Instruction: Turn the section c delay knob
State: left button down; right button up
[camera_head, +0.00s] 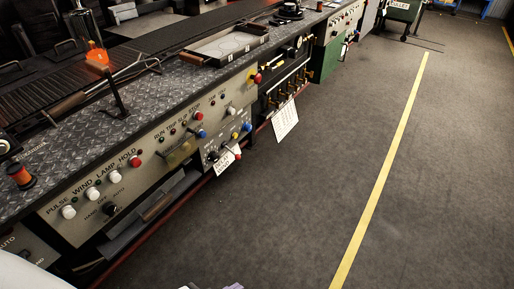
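I cannot read a "section c" or "delay" label on any control. The nearest full grey panel (148,180) has a black rotary knob (110,209) between marks that look like HAND, OFF and AUTO. Above it are white buttons (92,193) labelled PULSE, WIND and LAMP, and a red button (134,162) under HOLD. A smaller panel (212,150) to the right carries a blue knob (246,127), a yellow knob (235,135) and a dark knob (214,155). Neither gripper is recognisable in view, and nothing is seen touching the panels.
A diamond-plate ledge (75,148) runs above the panels, with an orange-topped post (97,57) and a shallow tray (228,44). White tags (285,121) hang lower down. Open dark floor (290,200) with a yellow line (385,165) lies to the right.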

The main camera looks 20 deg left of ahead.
aim_at(213, 156)
jog(key=u, duration=0.15)
jog(key=i, duration=0.8)
jog(key=u, duration=0.95)
jog(key=i, duration=0.3)
jog(key=u, duration=0.3)
